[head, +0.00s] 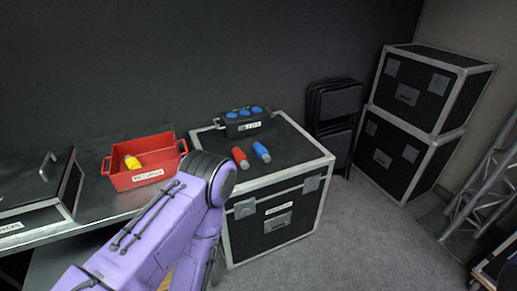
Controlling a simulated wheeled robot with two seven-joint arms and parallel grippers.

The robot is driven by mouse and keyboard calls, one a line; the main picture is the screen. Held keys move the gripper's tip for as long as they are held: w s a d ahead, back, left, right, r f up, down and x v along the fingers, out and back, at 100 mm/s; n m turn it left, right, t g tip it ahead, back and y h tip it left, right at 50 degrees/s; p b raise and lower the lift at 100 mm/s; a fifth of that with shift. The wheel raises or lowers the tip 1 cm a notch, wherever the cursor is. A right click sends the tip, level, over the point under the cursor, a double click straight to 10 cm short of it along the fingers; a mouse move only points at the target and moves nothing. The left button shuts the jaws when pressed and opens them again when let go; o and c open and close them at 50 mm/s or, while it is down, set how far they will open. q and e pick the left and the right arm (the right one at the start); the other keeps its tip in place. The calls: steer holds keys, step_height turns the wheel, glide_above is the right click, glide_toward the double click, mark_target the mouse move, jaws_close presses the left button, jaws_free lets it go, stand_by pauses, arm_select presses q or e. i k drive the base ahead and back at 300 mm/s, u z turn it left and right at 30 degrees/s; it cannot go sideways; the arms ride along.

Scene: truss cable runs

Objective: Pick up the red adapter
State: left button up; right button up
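The red adapter (240,157) lies on top of a black flight case (287,154) with silver edges, near its left side. A blue adapter (262,152) lies just to its right, apart from it. My purple arm comes up from the bottom of the head view and ends in a dark rounded joint close to the left of the red adapter. Neither gripper can be seen in this view.
A black box with blue round sockets (244,122) stands at the back of the case. A red bin (145,176) holding a yellow adapter (132,162) stands on the bench at left. Stacked cases (408,145), folded chairs (333,112) and a truss (486,192) stand at right. The case top's right side is clear.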

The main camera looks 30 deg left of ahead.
mark_target(240, 157)
steer(key=u, duration=0.35)
steer(key=i, duration=0.75)
steer(key=u, duration=0.7)
